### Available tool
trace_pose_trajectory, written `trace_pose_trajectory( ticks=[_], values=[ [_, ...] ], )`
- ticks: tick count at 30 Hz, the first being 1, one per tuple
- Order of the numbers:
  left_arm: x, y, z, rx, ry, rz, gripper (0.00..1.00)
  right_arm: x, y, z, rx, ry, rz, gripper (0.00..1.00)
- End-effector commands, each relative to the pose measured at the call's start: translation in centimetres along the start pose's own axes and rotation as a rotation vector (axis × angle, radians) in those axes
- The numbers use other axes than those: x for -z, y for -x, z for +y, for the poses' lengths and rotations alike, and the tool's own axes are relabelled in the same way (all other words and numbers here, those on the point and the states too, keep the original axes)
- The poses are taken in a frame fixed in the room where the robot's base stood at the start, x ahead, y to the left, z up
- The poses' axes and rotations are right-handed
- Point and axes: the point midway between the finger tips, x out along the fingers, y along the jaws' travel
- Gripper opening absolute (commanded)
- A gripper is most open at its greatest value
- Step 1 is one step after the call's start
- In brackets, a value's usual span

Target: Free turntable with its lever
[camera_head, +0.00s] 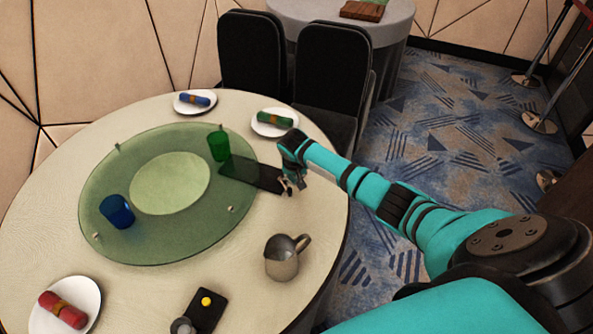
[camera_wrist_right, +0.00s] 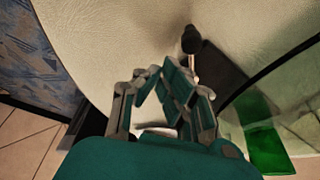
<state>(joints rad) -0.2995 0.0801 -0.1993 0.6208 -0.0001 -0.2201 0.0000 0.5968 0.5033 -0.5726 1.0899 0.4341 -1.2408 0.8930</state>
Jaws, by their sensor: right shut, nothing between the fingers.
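The turntable (camera_head: 105,190) is a round green glass disc with a paler centre on the cream table. A dark flat plate (camera_head: 247,173) reaches from under its right edge; the right wrist view also shows the plate (camera_wrist_right: 220,75). The lever (camera_wrist_right: 190,40), a black knob on a thin metal rod, stands by the plate in the right wrist view. In the head view it is mostly hidden by my right gripper (camera_head: 291,187). My right gripper is shut and empty, its fingertips (camera_wrist_right: 172,75) close beside the lever; I cannot tell whether they touch it.
A green cup (camera_head: 218,146) and a blue cup (camera_head: 117,211) stand on the turntable. Plates with rolled napkins (camera_head: 275,118) lie around the table. A metal jug (camera_head: 282,258) and a black tray with a yellow button (camera_head: 206,301) are nearer me. Black chairs (camera_head: 330,70) stand behind.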

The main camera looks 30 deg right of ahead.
Motion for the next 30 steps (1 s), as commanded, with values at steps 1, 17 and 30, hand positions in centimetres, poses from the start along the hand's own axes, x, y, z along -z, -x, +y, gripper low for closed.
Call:
trace_pose_trajectory(
  ticks=[1, 17, 30],
  values=[
    [0.0, -0.1, 0.0, 0.0, 0.0, 0.0, 0.4, 0.0, -0.1, 0.0, 0.001, 0.001, 0.0, 0.0],
    [-0.2, -1.2, 0.1, 0.0, 0.0, -0.001, 0.4, 1.4, -0.6, -0.5, 0.002, 0.004, -0.001, 0.0],
    [-0.3, -1.2, 0.0, 0.0, -0.001, -0.003, 0.4, 1.5, 1.1, -0.5, 0.004, 0.004, 0.001, 0.0]
  ],
)
